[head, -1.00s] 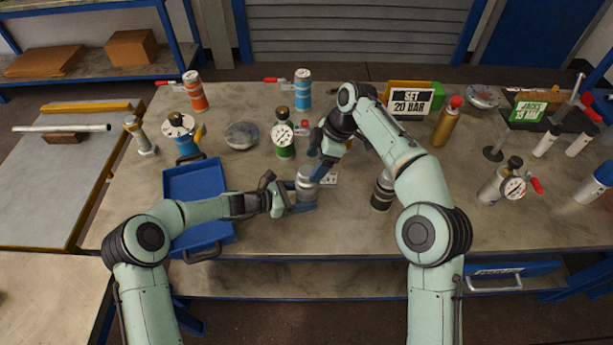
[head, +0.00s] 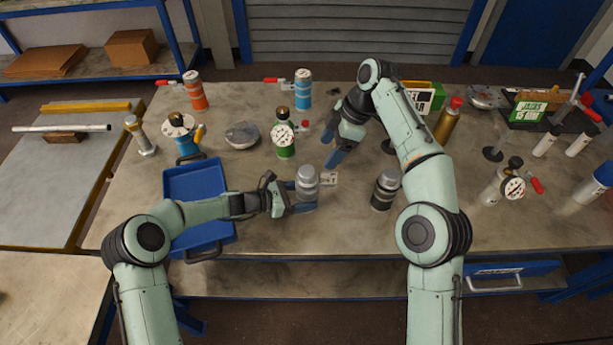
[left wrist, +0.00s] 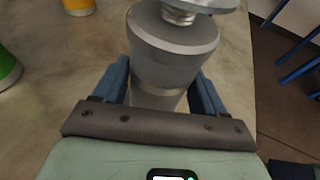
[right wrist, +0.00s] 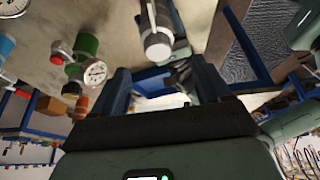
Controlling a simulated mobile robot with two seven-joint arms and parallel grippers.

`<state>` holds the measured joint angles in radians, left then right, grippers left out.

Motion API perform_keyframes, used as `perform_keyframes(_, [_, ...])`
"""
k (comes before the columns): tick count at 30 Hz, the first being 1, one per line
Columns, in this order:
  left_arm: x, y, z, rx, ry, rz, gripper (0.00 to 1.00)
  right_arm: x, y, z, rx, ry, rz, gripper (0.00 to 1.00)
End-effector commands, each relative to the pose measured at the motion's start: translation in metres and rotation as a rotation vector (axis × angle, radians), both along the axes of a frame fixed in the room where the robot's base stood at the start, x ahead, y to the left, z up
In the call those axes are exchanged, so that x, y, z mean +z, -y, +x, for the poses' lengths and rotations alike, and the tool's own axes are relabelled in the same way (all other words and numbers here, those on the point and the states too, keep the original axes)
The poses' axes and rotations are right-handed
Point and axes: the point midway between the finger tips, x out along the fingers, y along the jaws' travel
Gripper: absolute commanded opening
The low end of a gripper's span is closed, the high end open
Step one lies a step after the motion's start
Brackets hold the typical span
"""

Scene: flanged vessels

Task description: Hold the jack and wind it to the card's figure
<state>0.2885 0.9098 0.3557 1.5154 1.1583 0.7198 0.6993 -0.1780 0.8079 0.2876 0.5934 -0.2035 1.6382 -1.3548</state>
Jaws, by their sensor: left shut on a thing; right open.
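The jack (head: 307,182) is a grey cylinder standing on the bench in the middle of the head view. My left gripper (head: 300,208) is shut around its lower body. In the left wrist view the jack (left wrist: 172,55) sits between the blue fingers, with a short length of screw showing under its round top. My right gripper (head: 341,156) is open and empty, above and right of the jack, apart from it. The green jacks card (head: 528,112) stands at the back right; its figure is too small to read surely.
A dark-banded grey cylinder (head: 384,190) stands further right. A blue tray (head: 216,214) lies left, a green gauge vessel (head: 285,140) behind. A pressure card (head: 424,98) is partly hidden by my right arm.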

Motion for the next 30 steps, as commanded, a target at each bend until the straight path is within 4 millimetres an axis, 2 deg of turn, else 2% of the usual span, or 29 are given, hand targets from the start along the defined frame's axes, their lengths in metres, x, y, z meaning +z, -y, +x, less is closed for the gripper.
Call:
perform_keyframes(1, [0.000,0.000,0.000,0.000,0.000,-0.001,0.47,-0.001,0.018,0.001,-0.010,-0.002,-0.003,0.76])
perform_keyframes(3, [0.000,0.000,0.000,0.001,0.001,-0.001,0.47,-0.001,0.035,0.003,-0.009,0.000,-0.003,0.76])
perform_keyframes(10, [0.000,0.000,0.000,0.000,0.000,-0.001,0.47,-0.002,0.086,0.007,-0.008,-0.001,-0.002,0.76])
perform_keyframes(18, [0.000,0.000,0.000,0.000,0.000,-0.001,0.47,-0.001,0.105,0.008,-0.004,0.000,-0.002,0.76])
perform_keyframes(30, [0.000,0.000,0.000,0.000,0.000,-0.001,0.47,-0.001,0.107,0.008,-0.004,-0.001,-0.002,0.76])
